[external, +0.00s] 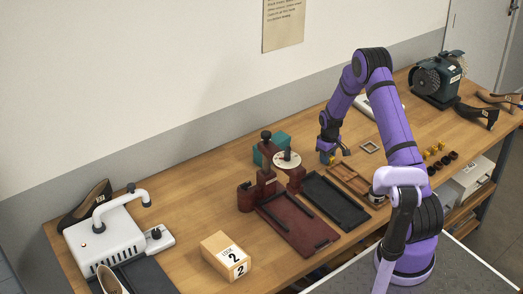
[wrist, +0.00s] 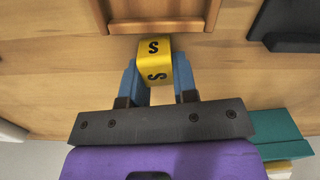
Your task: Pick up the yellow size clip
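The yellow size clip (wrist: 154,49), marked with a black S on two faces, sits between the two blue fingers of my gripper (wrist: 155,75) in the wrist view. Both fingers press close against its sides, with no clear gap. In the external view my gripper (external: 328,153) points down, low over the table behind the wooden tray. A little yellow shows at the fingers there, but the clip is mostly hidden. I cannot tell whether the clip touches the table.
A brown wooden tray (wrist: 158,26) lies just beyond the clip. A black tray (external: 336,203) and dark red tray (external: 291,230) lie in front, beside a dark red press (external: 268,178). A teal block (wrist: 277,130) is close by.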

